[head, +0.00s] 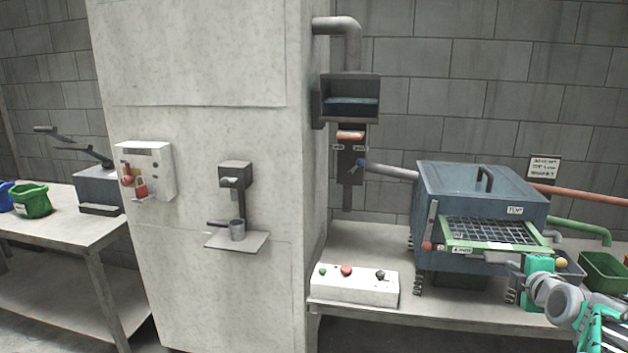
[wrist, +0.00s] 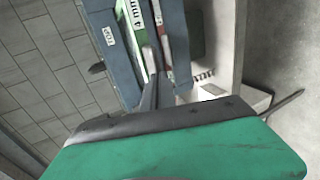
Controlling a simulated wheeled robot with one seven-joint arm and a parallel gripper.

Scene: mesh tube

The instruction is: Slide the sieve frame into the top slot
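The sieve frame (head: 490,233) is a green frame with dark mesh and a "4 mm" label. It sticks out of the front of the blue-grey box (head: 470,185), near the "TOP" label, its back end hidden inside. The wrist view shows the green frame (wrist: 133,30) edge-on beside the box's "TOP" label (wrist: 108,37). My gripper (head: 490,256) is at the frame's front edge. In the wrist view its dark fingers (wrist: 154,88) are close together on what looks like a pale tab at the frame's front. How deep the frame sits is hidden.
The box stands on a bench (head: 350,240) with a white button box (head: 354,285) to its left and a green bin (head: 603,270) to its right. Below the sieve frame a red-ended bar (head: 427,246) shows at the box's left front. A concrete pillar (head: 200,80) stands left.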

